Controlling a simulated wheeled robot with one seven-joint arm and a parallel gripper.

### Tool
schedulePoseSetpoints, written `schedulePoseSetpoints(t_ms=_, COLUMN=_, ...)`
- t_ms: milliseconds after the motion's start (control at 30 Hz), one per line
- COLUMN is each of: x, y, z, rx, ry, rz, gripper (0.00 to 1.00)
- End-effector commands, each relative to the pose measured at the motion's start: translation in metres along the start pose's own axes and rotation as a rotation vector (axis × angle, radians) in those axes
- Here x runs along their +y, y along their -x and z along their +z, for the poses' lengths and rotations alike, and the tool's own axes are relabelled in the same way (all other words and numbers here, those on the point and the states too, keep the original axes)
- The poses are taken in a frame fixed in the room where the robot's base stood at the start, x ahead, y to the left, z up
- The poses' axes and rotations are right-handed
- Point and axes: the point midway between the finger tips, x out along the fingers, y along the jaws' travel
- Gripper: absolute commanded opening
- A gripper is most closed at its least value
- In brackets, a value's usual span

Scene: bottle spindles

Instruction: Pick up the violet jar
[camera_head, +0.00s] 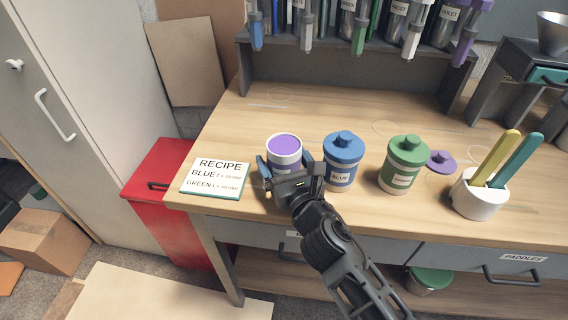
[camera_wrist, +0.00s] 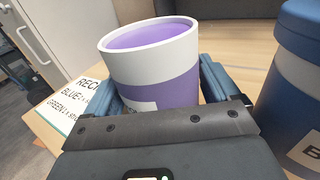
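The violet jar (camera_head: 285,147) is a white-rimmed, lidless jar with a violet band and violet contents. It stands upright at the front of the bench, right of the recipe card. It fills the middle of the wrist view (camera_wrist: 152,66). My gripper (camera_head: 284,164) has one finger on each side of the jar, low on its body; the fingers also show in the wrist view (camera_wrist: 160,92). Both fingers are very close to the jar's wall; whether they press on it cannot be told. The jar's lower front is hidden behind my gripper.
A blue jar (camera_head: 342,160) stands close on the right, then a green jar (camera_head: 403,163). A violet lid (camera_head: 440,161) lies behind a white paddle holder (camera_head: 478,197). The recipe card (camera_head: 215,180) lies left. Dispensing nozzles (camera_head: 306,35) hang behind; the bench between is clear.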

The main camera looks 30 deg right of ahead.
Motion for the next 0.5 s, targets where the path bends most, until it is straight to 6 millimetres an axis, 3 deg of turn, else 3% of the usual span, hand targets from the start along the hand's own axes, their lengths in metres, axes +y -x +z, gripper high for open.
schedulePoseSetpoints(t_ms=67, x=0.0000, y=0.0002, z=0.0000, rx=0.000, ry=0.000, rz=0.000, gripper=0.81)
schedulePoseSetpoints(t_ms=500, x=0.0001, y=0.0003, z=-0.0001, rx=0.000, ry=0.000, rz=0.000, gripper=0.39)
